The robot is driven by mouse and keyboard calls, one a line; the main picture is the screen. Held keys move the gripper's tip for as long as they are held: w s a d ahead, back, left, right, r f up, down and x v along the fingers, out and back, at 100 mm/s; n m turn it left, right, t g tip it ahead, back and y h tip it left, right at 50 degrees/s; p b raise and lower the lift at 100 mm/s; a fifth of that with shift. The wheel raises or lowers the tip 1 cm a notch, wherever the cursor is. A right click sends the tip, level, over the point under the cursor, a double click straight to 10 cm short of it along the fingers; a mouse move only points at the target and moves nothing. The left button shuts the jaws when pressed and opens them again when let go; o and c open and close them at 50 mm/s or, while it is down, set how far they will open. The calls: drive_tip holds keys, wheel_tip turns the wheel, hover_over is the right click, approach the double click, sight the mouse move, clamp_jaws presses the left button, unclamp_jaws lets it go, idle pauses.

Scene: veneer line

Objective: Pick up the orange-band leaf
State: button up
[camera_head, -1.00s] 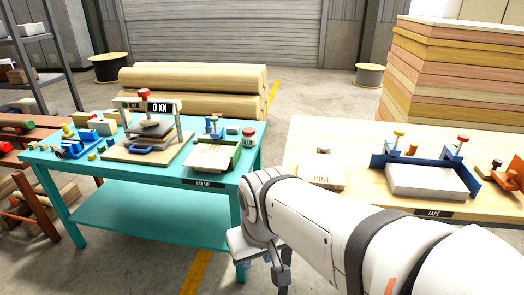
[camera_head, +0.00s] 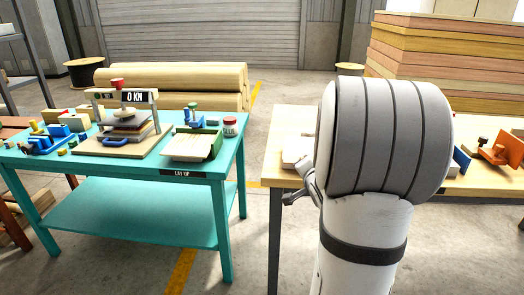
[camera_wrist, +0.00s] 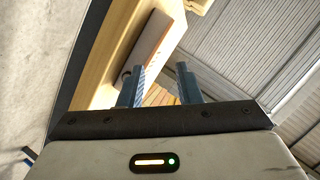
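I cannot make out a leaf with an orange band in either view. In the head view, a green-sided tray (camera_head: 213,146) with pale sheets lies at the right of the teal table (camera_head: 150,165); no orange band shows on them. My gripper (camera_wrist: 160,86) shows in the wrist view with its two blue-grey fingers apart and nothing held between them. In the head view my arm hides most of the wooden table (camera_head: 275,172), and only a small grey part of my gripper shows at its front left edge.
On the teal table stand a press (camera_head: 122,120), a blue rack (camera_head: 48,142) and a red-lidded jar (camera_head: 230,127). A pale block (camera_head: 297,150) and an orange clamp (camera_head: 498,150) show on the wooden table. Floor is clear between the tables.

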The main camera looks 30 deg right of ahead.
drive_tip(key=s+d+f+m+t+b, duration=0.1)
drive_tip(key=d+f+m+t+b, duration=0.3)
drive_tip(key=d, duration=0.4)
drive_tip(key=shift+m+t+y, duration=0.3)
drive_tip(key=shift+m+y, duration=0.1)
drive_tip(key=shift+m, duration=0.2)
drive_tip(key=x, duration=0.7)
drive_tip(key=shift+w+a+f, duration=0.1)
drive_tip(key=shift+w, duration=0.05)
clamp_jaws()
